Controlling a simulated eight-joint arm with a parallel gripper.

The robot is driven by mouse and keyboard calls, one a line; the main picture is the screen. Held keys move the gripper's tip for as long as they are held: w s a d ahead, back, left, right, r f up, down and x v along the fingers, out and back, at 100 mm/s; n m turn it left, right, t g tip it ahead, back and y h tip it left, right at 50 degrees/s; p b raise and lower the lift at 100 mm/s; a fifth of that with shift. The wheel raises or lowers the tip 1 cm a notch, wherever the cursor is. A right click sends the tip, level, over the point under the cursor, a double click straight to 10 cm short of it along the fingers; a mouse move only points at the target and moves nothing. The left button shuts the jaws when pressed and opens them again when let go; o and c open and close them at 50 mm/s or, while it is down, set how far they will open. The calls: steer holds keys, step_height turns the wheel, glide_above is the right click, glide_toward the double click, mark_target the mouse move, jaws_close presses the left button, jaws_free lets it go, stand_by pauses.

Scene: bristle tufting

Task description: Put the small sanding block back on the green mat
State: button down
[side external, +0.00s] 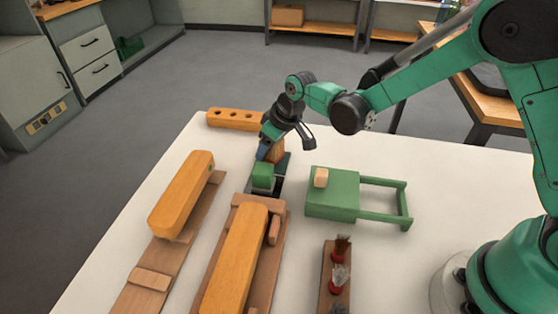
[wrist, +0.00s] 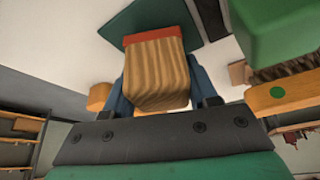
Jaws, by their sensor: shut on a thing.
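My gripper (side external: 268,151) is shut on the small sanding block, a wooden block with a red layer at one end. In the wrist view the sanding block (wrist: 156,72) sits between the blue fingers, its red end toward the mat. In the side view the block (side external: 277,150) is partly hidden by the fingers. The dark green mat (side external: 284,171) lies on the white table below and beside the gripper. In the wrist view the mat (wrist: 192,25) shows behind the block. I cannot tell whether the block touches it.
A green block (side external: 263,175) stands close in front of the gripper. An orange bar with holes (side external: 235,119) lies behind. A green box (side external: 333,201) with a small tan block (side external: 321,177) on top stands right. Long orange pieces on boards (side external: 181,195) fill the front left.

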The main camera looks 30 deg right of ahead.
steer(key=shift+f, duration=0.5)
steer(key=shift+c, duration=1.3)
jaws_free()
steer(key=shift+f, duration=0.1)
steer(key=v, duration=1.2)
steer(key=s+d+r+m+t+h, duration=0.1)
steer(key=s+d, duration=0.5)
steer(key=s, duration=0.6)
steer(key=r+m+t, duration=0.1)
steer(key=m+t, duration=0.1)
steer(key=m, duration=0.1)
steer(key=shift+s+d+m+h, duration=0.3)
steer(key=shift+s+h, duration=0.05)
steer(key=shift+h, duration=0.05)
steer(key=shift+r, duration=0.1)
